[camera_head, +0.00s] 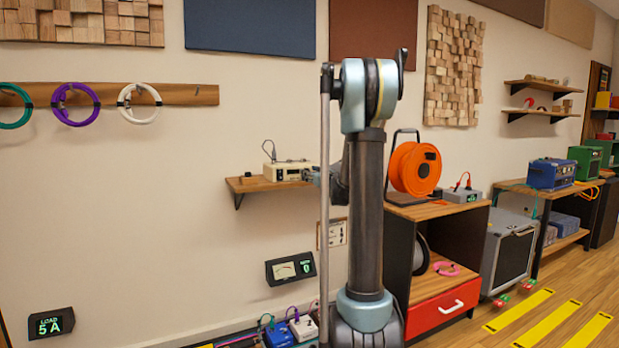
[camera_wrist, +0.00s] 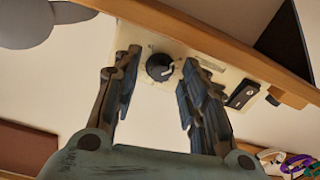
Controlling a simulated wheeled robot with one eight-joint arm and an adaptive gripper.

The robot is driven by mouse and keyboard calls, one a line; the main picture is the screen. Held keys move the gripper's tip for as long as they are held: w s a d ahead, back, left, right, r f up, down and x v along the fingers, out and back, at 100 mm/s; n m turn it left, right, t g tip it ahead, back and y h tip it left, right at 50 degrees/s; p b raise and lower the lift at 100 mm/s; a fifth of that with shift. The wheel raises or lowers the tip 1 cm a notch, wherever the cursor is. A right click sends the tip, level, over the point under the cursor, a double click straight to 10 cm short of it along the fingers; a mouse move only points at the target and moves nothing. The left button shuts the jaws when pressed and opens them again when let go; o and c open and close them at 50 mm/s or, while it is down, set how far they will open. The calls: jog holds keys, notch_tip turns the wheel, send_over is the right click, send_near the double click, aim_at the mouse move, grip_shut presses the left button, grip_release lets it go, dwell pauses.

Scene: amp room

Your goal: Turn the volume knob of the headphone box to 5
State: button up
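The headphone box (camera_head: 290,168) is a small cream unit on a wooden wall shelf. In the wrist view its cream front panel (camera_wrist: 205,68) faces me, with the shelf edge above it in the picture. The volume knob (camera_wrist: 158,67) is a black round knob with a pale pointer mark at its right side in that view. I cannot read its scale. My gripper (camera_wrist: 160,76) is open, with one finger on each side of the knob and visible gaps to it. In the head view my gripper (camera_head: 309,174) is at the box's right end, partly hidden by my arm.
The wooden shelf (camera_head: 240,185) runs close along the box. A black switch (camera_wrist: 242,94) sits on the panel near the right finger. A cabinet (camera_head: 455,212) with an orange cable reel (camera_head: 414,169) stands right of my arm. A meter display (camera_head: 290,269) hangs below the shelf.

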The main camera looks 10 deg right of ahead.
jog(key=shift+w+a, duration=0.1)
jog(key=shift+w, duration=0.15)
jog(key=shift+c, duration=0.5)
grip_shut()
